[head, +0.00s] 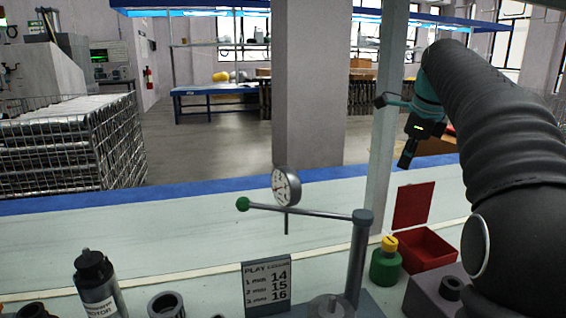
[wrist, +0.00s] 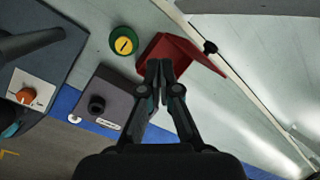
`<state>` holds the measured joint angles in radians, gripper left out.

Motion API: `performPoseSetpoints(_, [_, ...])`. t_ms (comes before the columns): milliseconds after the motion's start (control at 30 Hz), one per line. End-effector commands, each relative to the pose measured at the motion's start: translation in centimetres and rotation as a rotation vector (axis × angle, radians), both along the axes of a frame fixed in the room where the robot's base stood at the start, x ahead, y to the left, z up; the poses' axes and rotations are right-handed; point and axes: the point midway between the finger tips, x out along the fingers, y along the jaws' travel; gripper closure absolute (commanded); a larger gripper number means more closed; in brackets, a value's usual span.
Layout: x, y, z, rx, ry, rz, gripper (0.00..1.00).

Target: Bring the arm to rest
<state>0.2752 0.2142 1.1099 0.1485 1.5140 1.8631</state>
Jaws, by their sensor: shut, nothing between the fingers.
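My gripper (head: 407,153) hangs at the end of my arm in the upper right of the head view, in the air above the bench. In the wrist view my gripper (wrist: 160,72) shows its two fingers together, with nothing between them. Seen from the wrist, the fingertips overlap the open red box (wrist: 183,50) below. In the head view the red box (head: 427,252) stands on the bench with its lid raised, well under my gripper.
A green container with a yellow top (head: 386,262) stands beside the red box. A dial gauge (head: 286,187) hangs near a grey post with a green-knobbed lever (head: 300,209).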

Motion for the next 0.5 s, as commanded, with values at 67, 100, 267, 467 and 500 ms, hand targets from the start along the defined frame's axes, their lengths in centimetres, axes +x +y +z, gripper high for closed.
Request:
performPoseSetpoints(67, [-2.2, 1.6, -0.1, -0.054, -0.019, 0.135, 1.00])
performPoseSetpoints(100, [-3.2, 2.3, -0.4, -0.084, -0.027, 0.206, 1.00])
performPoseSetpoints(267, [-7.6, 4.9, -1.8, -0.206, -0.063, 0.493, 1.00])
performPoseSetpoints(467, [-13.7, 7.6, -5.0, -0.373, -0.101, 0.866, 1.00])
performPoseSetpoints(500, [-14.9, 8.1, -5.8, -0.407, -0.108, 0.941, 1.00])
